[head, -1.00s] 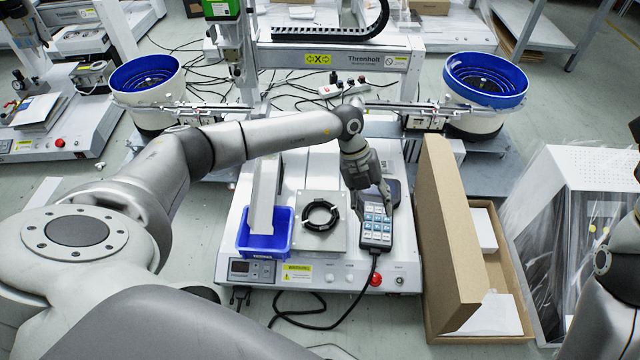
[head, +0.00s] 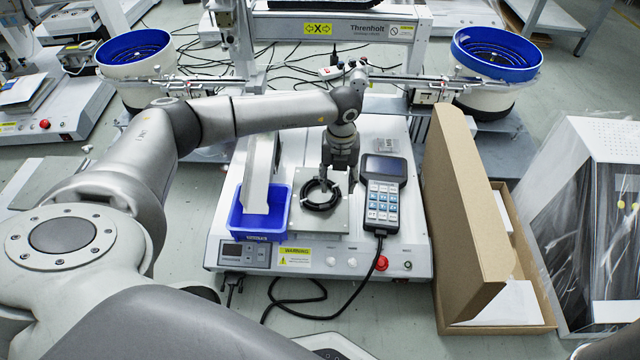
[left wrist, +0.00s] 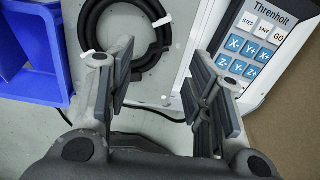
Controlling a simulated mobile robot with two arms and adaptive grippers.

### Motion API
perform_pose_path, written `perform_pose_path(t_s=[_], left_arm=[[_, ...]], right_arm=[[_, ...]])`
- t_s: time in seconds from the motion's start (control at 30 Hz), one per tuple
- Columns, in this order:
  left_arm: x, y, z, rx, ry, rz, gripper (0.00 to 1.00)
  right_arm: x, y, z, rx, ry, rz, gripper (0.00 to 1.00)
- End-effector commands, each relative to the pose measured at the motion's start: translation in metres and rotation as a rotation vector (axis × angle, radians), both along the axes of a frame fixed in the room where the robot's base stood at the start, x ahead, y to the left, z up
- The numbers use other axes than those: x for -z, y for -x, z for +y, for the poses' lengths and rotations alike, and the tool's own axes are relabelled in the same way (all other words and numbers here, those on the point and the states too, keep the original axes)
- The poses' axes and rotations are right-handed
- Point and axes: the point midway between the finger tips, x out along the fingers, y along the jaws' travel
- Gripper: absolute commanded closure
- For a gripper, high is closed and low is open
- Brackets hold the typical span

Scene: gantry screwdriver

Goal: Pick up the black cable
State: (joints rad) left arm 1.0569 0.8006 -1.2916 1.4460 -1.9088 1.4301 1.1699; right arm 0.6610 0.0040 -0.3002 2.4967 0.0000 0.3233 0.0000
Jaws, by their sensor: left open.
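The black cable (head: 310,203) is a coiled ring lying on a square metal plate (head: 333,224) on the white machine base. It also shows in the left wrist view (left wrist: 86,24), at the top, partly cut off by the frame edge. My left gripper (head: 338,178) is above the plate, at the right far side of the ring. In the left wrist view, the gripper (left wrist: 160,75) is open and empty, its fingers apart, with the left finger near the coil. Whether a finger touches the cable cannot be told. My right gripper is not in view.
A blue bin (head: 235,219) stands left of the plate. A handheld keypad pendant (head: 381,204) lies close on the right, with its cord running forward. An open cardboard box (head: 455,220) stands farther right. The gantry frame (head: 340,27) spans the back.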

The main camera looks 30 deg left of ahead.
Motion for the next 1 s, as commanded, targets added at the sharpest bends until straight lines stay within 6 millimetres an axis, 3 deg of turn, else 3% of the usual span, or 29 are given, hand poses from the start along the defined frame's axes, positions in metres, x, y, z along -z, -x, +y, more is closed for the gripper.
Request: perform_pose_path(t_s=[0.27, 0.53, 0.87, 1.0], left_arm=[[0.019, -0.001, 0.002, 0.001, 0.001, 0.001, 0.53], [0.049, -0.004, 0.005, 0.0, 0.001, -0.001, 0.53], [0.051, -0.004, 0.005, 0.0, 0.002, 0.0, 0.53], [0.051, -0.004, 0.005, 0.0, 0.001, 0.0, 0.71]], right_arm=[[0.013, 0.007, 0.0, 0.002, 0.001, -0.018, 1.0], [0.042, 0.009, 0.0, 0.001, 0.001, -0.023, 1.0], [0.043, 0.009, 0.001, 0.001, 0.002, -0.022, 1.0], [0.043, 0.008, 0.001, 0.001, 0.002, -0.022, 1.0]])
